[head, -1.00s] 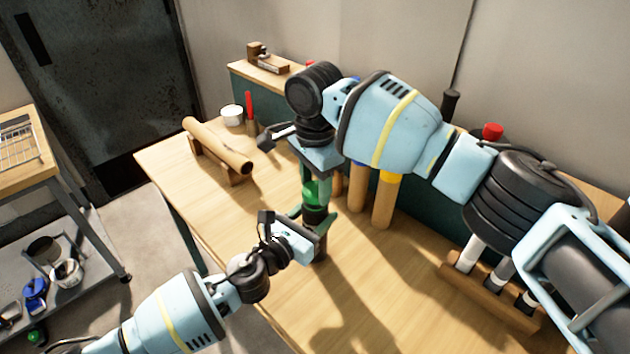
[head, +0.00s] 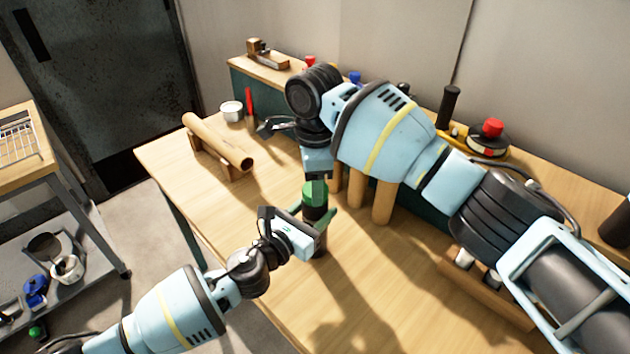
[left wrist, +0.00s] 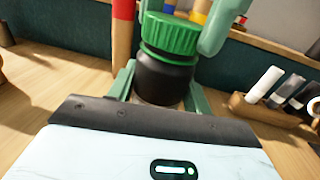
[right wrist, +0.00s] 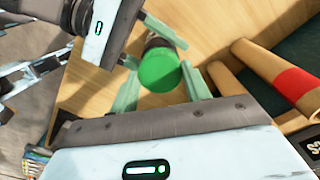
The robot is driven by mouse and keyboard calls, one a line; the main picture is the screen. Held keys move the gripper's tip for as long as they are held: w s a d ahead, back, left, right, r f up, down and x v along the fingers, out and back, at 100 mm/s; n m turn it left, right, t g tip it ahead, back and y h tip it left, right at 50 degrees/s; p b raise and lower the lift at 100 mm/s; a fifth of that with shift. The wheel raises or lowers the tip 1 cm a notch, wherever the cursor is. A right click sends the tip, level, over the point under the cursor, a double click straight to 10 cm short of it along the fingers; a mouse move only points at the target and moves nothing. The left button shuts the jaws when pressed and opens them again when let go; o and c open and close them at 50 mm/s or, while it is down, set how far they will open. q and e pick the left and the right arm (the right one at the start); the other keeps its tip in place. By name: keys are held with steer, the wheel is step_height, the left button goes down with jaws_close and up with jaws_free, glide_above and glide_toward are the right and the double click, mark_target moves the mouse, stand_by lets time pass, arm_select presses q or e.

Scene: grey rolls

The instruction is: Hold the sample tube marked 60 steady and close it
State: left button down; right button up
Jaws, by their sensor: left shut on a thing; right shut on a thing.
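The sample tube has a black body (left wrist: 163,80) and a ribbed green cap (left wrist: 170,36) on top; it stands upright above the bench. My left gripper (head: 317,212) is shut around the dark body from the front left. My right gripper (head: 315,184) points down from above and is shut on the green cap, which shows in the right wrist view (right wrist: 159,71) between its fingers. The cap sits in line on the body; how tightly it is seated I cannot tell. The marking 60 is not readable in any view.
Upright rolls (head: 383,202) stand just behind the tube. A roll on a cradle (head: 215,142) and a white cup (head: 232,112) are at the left. A wooden rack (head: 493,285) with several tubes is at the right. The bench front is clear.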

steer(key=m, duration=0.3)
steer(key=shift+m, duration=0.3)
steer(key=m, duration=0.4)
steer(key=shift+m, duration=0.4)
steer(key=o, duration=0.9)
steer(key=shift+o, duration=0.2)
steer(key=shift+r, duration=2.3)
steer(key=shift+n, duration=0.3)
steer(key=shift+c, duration=0.4)
